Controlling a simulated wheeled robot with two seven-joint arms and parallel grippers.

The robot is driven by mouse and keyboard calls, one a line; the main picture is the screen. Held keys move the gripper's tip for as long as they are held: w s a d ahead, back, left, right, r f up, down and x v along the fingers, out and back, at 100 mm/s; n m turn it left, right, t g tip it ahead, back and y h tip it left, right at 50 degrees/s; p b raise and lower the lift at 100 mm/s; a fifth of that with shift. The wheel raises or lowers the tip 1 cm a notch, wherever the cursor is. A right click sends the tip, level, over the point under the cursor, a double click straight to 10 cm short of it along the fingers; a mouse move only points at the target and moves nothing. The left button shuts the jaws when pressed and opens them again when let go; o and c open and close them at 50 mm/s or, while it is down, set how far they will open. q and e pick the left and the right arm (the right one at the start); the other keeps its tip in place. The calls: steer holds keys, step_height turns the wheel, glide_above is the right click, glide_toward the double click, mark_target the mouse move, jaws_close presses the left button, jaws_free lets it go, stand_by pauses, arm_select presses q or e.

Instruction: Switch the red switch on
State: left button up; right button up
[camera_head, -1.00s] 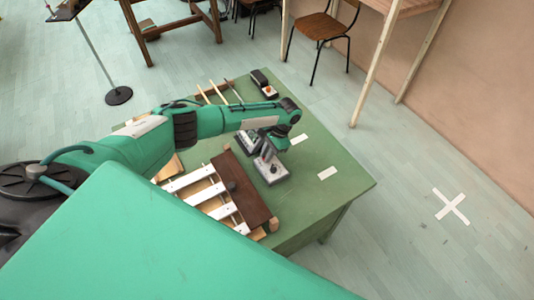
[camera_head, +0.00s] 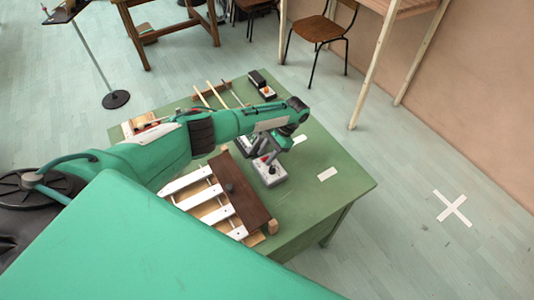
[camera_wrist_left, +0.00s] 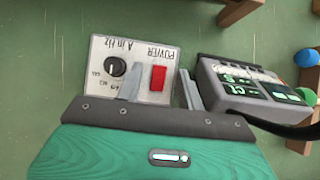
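The red switch (camera_wrist_left: 158,78) shows in the left wrist view on the pale face of a small box (camera_wrist_left: 105,56) marked POWER, beside a black knob (camera_wrist_left: 116,67). In the head view this box (camera_head: 271,179) stands on the green table (camera_head: 318,211), partly hidden by my left gripper (camera_head: 266,158). In the left wrist view my left gripper (camera_wrist_left: 160,84) is open, with a finger on each side of the switch in the picture. Contact with the switch or box cannot be told. The switch's tilt is unclear. My right gripper is not in view.
A grey box with green panels (camera_wrist_left: 245,84) stands close to the right finger. A xylophone-like instrument with white bars (camera_head: 205,196) and a dark brown board (camera_head: 243,203) lies nearby. A small box with an orange button (camera_head: 267,92) is at the far edge.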

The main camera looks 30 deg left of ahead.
arm_select(q)
steer(key=b+v, duration=0.2)
steer(key=v, duration=1.1)
steer(key=shift+r, duration=0.35)
steer(key=shift+w+d, duration=0.15)
steer(key=shift+d, duration=0.05)
